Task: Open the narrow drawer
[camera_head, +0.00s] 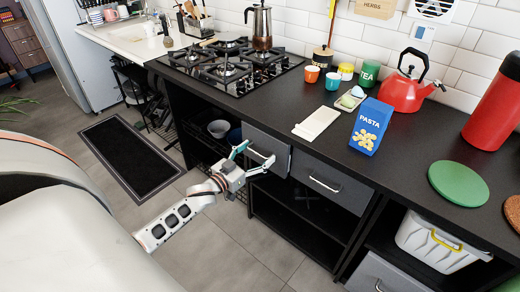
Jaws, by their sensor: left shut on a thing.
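The narrow drawer (278,153) has a grey front and sits under the black countertop, to the right of the open shelf below the hob. My left gripper (257,157) is in front of this drawer, its teal fingers shut on the drawer's handle (260,153). The fingers hide part of the handle. I cannot tell whether the drawer front stands slightly out from the cabinet. My right gripper is not in view.
A wider grey drawer (335,186) with a bar handle adjoins on the right. Open black shelves (300,215) lie below. The counter holds a blue pasta box (371,127), a red kettle (402,92) and a gas hob (232,66). The tiled floor (225,235) in front is clear.

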